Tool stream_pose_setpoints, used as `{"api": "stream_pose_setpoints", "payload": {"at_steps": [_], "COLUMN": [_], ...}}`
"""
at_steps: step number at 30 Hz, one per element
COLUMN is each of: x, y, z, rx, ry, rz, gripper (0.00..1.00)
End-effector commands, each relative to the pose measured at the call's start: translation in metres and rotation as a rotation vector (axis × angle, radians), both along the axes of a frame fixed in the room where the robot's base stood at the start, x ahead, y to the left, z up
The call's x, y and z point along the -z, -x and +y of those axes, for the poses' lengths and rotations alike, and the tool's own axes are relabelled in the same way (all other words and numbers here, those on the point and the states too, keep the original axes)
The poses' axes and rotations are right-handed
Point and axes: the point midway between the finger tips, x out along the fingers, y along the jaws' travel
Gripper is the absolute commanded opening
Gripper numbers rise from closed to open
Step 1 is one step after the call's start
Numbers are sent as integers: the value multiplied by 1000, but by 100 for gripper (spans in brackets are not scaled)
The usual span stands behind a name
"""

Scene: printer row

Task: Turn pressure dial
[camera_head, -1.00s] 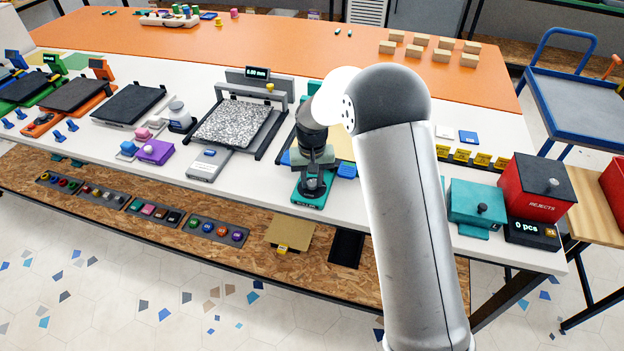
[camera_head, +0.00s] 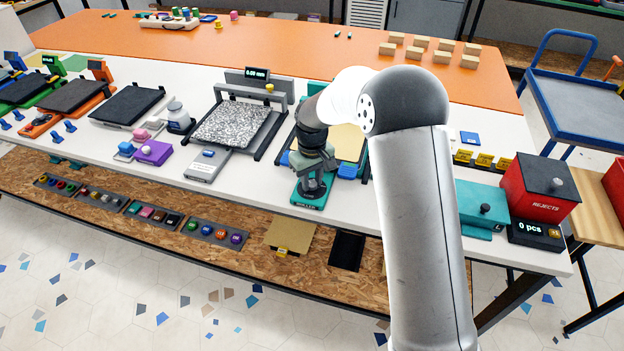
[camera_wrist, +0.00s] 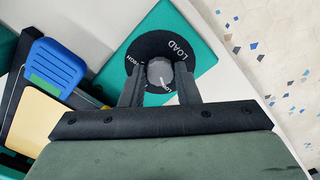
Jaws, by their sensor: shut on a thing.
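The pressure dial (camera_wrist: 160,75) is a grey knob with a pale pointer line on a round black plate marked "LOAD". The plate sits on a teal base (camera_wrist: 206,54), which also shows at the table's front edge in the head view (camera_head: 309,202). My gripper (camera_wrist: 160,88) is shut on the knob, one dark finger on each side of it. In the head view my gripper (camera_head: 312,180) points down over the dial, and the knob itself is hidden there. Part of the plate's lettering is covered by the fingers.
A blue pad (camera_wrist: 55,66) and a tan sheet (camera_wrist: 38,120) lie left of the dial in the wrist view. A printer with a speckled bed (camera_head: 232,122) stands left of my gripper. A teal box (camera_head: 482,205) and a red rejects box (camera_head: 540,187) stand to the right.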

Motion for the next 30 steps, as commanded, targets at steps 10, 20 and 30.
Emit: {"api": "stream_pose_setpoints", "payload": {"at_steps": [10, 20, 30], "x": [-1, -2, -57], "y": [-1, 0, -1], "z": [0, 0, 0], "rx": [-2, -1, -1], "ry": [0, 0, -2], "rz": [-2, -1, -7], "gripper": [45, 50, 50]}}
